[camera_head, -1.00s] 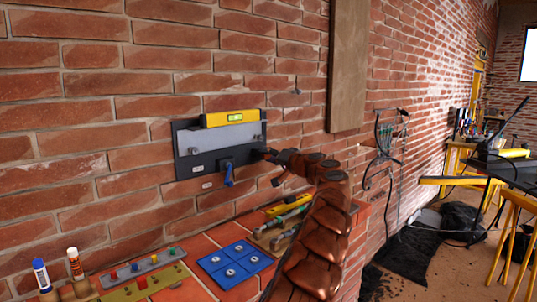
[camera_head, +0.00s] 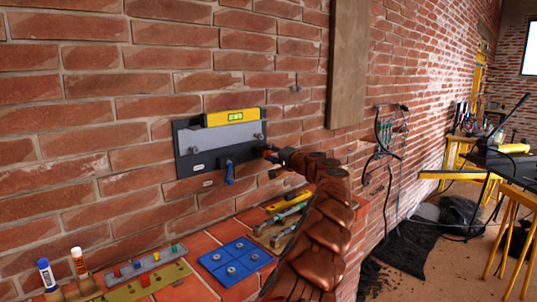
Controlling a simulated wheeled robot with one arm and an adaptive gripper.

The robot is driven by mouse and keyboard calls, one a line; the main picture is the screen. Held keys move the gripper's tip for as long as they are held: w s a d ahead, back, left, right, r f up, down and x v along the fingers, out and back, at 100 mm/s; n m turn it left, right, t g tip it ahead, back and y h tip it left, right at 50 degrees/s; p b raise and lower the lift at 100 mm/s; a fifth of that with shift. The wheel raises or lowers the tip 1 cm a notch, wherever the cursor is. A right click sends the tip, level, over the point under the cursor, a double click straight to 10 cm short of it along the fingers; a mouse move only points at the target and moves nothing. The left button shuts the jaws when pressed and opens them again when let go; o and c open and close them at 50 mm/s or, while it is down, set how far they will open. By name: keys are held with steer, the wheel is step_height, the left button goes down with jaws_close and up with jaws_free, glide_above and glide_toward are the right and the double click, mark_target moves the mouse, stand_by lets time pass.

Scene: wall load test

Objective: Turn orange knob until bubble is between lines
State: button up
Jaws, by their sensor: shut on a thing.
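A dark panel (camera_head: 186,167) is fixed to the brick wall, with a grey plate (camera_head: 220,138) on it. A yellow spirit level (camera_head: 218,118) rests along the top of the plate, with a small green vial (camera_head: 235,116). The vial is too small to tell where the bubble lies between the lines. A blue knob (camera_head: 229,173) sticks out at the panel's lower middle. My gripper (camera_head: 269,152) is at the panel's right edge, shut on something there. The orange knob cannot be made out; my gripper covers that spot.
Below, a tiled ledge holds a blue pad (camera_head: 236,262), a coloured-peg strip (camera_head: 150,262), two marker-like sticks (camera_head: 46,273) and a wooden tray (camera_head: 262,240) partly behind my arm. A wooden board (camera_head: 348,65) is on the wall at right. The wall left of the panel is clear.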

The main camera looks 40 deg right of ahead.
steer(key=o, duration=1.1)
steer(key=shift+o, duration=0.2)
steer(key=shift+s+d+r, duration=0.1)
steer(key=shift+s, duration=1.35)
steer(key=s, duration=0.9)
steer(key=shift+a, duration=0.2)
